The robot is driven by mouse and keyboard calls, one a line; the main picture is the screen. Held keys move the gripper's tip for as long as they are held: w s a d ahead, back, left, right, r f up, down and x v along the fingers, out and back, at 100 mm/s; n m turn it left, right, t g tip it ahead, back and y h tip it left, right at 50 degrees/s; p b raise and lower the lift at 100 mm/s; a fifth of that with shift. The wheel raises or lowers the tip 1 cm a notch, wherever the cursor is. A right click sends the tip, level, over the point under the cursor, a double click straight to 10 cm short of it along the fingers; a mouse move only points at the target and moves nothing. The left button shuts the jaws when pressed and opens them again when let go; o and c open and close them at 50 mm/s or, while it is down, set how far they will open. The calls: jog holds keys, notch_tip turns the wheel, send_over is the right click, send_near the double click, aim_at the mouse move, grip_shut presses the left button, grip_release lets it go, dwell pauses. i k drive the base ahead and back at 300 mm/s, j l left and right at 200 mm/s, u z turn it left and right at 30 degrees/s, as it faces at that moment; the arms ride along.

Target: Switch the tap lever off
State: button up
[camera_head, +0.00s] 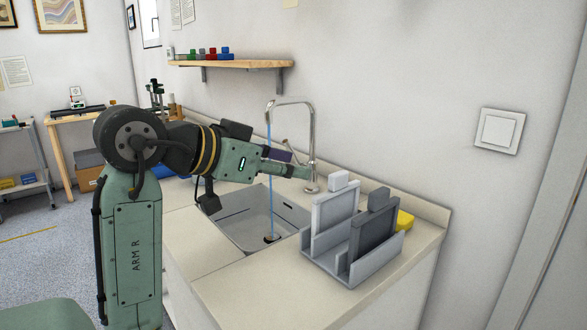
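A chrome tap (312,140) with a tall hooked spout stands at the back of the counter, behind the sink (234,220). A thin blue stream of water (271,185) runs from its spout down to the drain. My gripper (306,172) reaches in from the left, with its tip at the lower part of the tap's upright. I cannot tell whether it touches the tap.
A grey rack (345,268) with two upright boards stands on the counter right of the sink. A yellow item (404,220) lies behind it. A wooden shelf (232,64) with small coloured items hangs above. The counter's front right is clear.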

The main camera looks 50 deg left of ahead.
aim_at(285, 142)
jog(key=u, duration=1.35)
jog(key=i+j, duration=0.6)
jog(key=j, duration=0.2)
